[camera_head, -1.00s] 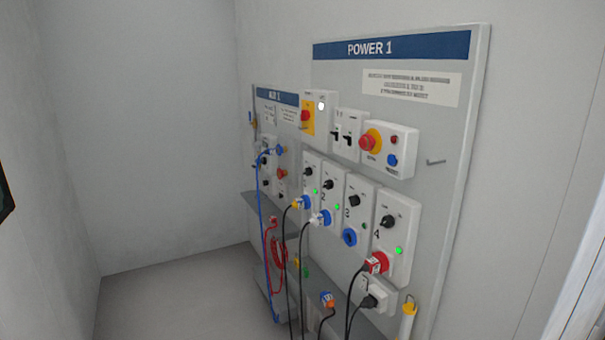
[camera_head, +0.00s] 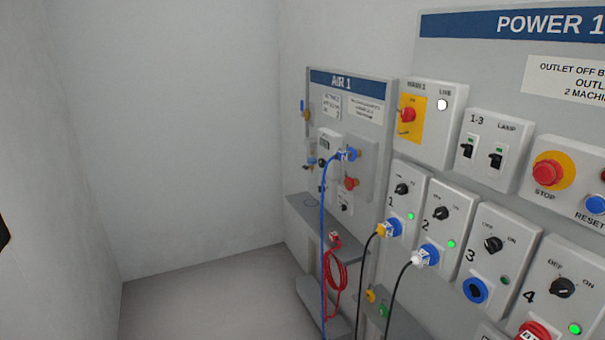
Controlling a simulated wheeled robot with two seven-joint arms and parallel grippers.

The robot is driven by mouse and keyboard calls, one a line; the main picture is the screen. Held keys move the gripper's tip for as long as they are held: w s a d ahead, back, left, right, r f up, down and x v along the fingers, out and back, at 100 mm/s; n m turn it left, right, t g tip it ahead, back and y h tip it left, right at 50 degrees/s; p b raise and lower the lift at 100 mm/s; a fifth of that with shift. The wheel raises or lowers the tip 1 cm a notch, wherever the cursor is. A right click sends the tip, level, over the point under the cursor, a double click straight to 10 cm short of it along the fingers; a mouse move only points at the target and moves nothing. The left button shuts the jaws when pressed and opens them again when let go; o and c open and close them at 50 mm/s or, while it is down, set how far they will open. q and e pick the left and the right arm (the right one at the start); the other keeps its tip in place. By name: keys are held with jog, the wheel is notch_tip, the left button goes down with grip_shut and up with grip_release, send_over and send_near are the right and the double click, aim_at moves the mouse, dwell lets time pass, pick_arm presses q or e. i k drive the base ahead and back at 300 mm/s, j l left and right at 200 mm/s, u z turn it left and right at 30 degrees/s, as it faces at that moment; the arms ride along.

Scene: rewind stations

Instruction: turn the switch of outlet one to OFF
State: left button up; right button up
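Outlet one (camera_head: 396,210) is the leftmost grey box in the lower row of the POWER 1 panel, marked 1. Its black rotary switch (camera_head: 402,189) is near the top; its exact pointing is too small to tell. A green lamp (camera_head: 411,216) glows below the switch.
Outlets two (camera_head: 441,214), three (camera_head: 490,243) and four (camera_head: 562,288) stand to the right. Above are a red-and-yellow main switch (camera_head: 408,115) and STOP button (camera_head: 548,172). The AIR 1 panel (camera_head: 374,95) with hoses is further left. Floor (camera_head: 200,290) at left is clear.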

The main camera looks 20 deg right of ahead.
aim_at(402, 189)
jog(key=i+j, duration=0.1)
jog(key=i, duration=0.55)
jog(key=i+j, duration=0.1)
jog(key=i, duration=0.55)
jog(key=i+j+z, duration=0.1)
jog(key=i+z, duration=0.25)
jog(key=z, duration=0.15)
jog(key=i+j+z, duration=0.2)
jog(key=z, duration=0.3)
jog(key=i+j+z, duration=0.3)
jog(key=z, duration=0.15)
jog(key=i+j+z, duration=0.25)
jog(key=j+z, duration=0.25)
jog(key=l, duration=0.1)
